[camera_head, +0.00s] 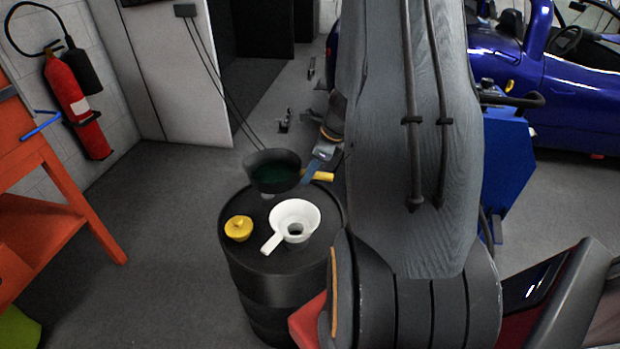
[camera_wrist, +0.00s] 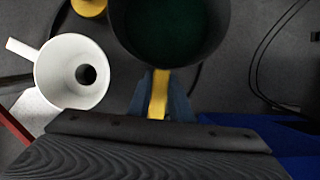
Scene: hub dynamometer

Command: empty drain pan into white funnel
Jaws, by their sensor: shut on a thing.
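The drain pan (camera_head: 262,184) is a dark round pan with green liquid in it, held above the far part of a black drum's top. It also shows in the wrist view (camera_wrist: 121,38), roughly level. My gripper (camera_head: 318,170) is shut on the pan's yellow handle (camera_head: 324,176); the wrist view shows the blue fingers on either side of that handle (camera_wrist: 158,94). The white funnel (camera_head: 296,212) stands on the drum top, nearer the head camera than the pan. In the wrist view the funnel (camera_wrist: 60,70) is left of the pan, its dark hole visible.
The black drum (camera_head: 275,282) bears the funnel and a yellow cap (camera_head: 238,228) at its left. An orange bench (camera_head: 35,195) and a red fire extinguisher (camera_head: 78,105) are at the left. A blue machine (camera_head: 508,165) and blue car (camera_head: 575,85) are at the right.

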